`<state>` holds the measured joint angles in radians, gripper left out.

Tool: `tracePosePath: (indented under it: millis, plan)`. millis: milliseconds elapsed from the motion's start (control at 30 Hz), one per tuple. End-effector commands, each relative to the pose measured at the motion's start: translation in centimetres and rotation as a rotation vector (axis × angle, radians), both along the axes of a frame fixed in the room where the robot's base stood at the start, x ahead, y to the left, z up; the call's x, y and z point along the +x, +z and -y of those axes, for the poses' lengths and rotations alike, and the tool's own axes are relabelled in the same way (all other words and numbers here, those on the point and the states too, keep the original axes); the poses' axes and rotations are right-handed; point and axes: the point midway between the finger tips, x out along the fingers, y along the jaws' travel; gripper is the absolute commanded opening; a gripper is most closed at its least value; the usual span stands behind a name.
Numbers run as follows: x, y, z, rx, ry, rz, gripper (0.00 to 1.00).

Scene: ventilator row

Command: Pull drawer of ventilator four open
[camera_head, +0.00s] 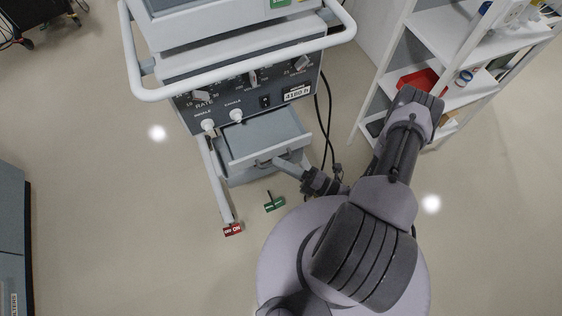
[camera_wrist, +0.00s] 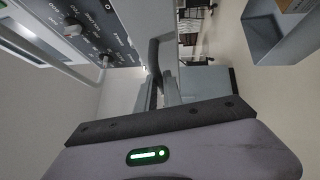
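The ventilator (camera_head: 245,85) stands on a wheeled cart at the top of the head view, with a knobbed panel and a white rail. Its grey drawer (camera_head: 268,135) below the panel is pulled out, and its bare inside shows. My gripper (camera_head: 278,161) is at the drawer's front, at the handle (camera_head: 262,162). In the wrist view the dark handle bar (camera_wrist: 153,58) runs between the grey fingers (camera_wrist: 160,88), which look closed around it. The exact contact is small and partly hidden. Part of the panel (camera_wrist: 85,30) shows at the left there.
A white shelf unit (camera_head: 397,62) with a red tray (camera_head: 418,80) stands to the right, close to my arm. Black cables (camera_head: 327,125) hang beside the cart. Open floor lies to the left.

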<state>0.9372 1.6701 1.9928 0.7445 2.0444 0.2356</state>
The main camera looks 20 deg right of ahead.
Motion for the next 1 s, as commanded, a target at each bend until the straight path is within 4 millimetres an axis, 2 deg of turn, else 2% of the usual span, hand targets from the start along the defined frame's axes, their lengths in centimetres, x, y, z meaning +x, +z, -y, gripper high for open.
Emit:
tracePosePath:
  millis: [33, 100, 633, 767, 1000]
  plan:
    - [0.0, 0.0, 0.0, 0.000, 0.000, 0.000, 0.20]
    - [0.0, 0.0, 0.0, 0.000, 0.000, 0.000, 0.32]
    - [-0.4, 0.0, 0.5, 0.000, -0.002, 0.001, 0.32]
    - [-2.3, -0.3, 2.2, -0.001, -0.008, 0.001, 0.32]
    - [-8.2, -1.5, 7.3, -0.003, -0.009, 0.002, 0.32]
